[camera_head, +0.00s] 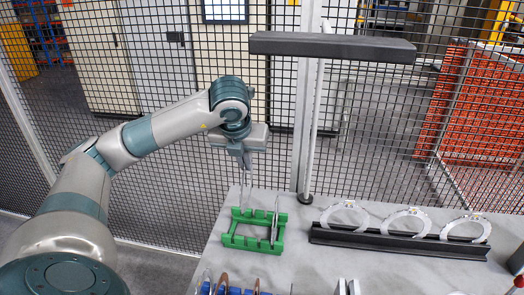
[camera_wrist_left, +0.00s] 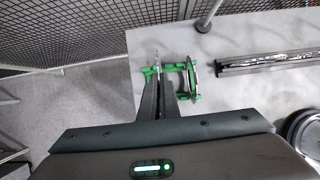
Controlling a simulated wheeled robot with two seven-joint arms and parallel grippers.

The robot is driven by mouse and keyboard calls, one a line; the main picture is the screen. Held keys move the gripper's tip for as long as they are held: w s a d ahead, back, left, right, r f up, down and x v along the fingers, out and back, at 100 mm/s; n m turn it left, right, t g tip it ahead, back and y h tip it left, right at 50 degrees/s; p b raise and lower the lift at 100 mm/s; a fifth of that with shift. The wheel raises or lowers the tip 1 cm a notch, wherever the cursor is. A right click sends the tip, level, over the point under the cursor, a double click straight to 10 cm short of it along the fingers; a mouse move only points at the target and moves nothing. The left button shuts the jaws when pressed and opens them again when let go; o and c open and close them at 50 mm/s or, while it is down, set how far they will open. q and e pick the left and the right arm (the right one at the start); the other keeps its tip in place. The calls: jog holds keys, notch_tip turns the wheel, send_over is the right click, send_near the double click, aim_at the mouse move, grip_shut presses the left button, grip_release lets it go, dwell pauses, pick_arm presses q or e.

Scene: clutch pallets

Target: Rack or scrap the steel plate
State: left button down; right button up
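My left gripper (camera_head: 246,180) points down over the left end of a green slotted rack (camera_head: 238,241). Its fingers look close together on a thin steel plate (camera_wrist_left: 157,54), seen nearly edge-on at the fingertips in the left wrist view. Most of this plate is hidden by the fingers, and I cannot tell whether it touches the rack. Another thin plate (camera_head: 275,222) stands upright in the right part of the green rack; it also shows in the left wrist view (camera_wrist_left: 192,78). My right gripper is not in view.
A black rail (camera_head: 390,243) to the right holds three pale rings upright. A blue rack (camera_head: 233,291) with plates is cut off at the bottom edge. A dark bar (camera_head: 332,47) overhangs on a post. Mesh fencing stands behind the grey table (camera_head: 318,262).

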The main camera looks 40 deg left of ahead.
pick_arm(q)
jog(key=shift+w+r, duration=0.1)
jog(key=shift+w, duration=0.05)
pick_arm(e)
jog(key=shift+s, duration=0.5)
pick_arm(q)
jog(key=shift+w, duration=0.1)
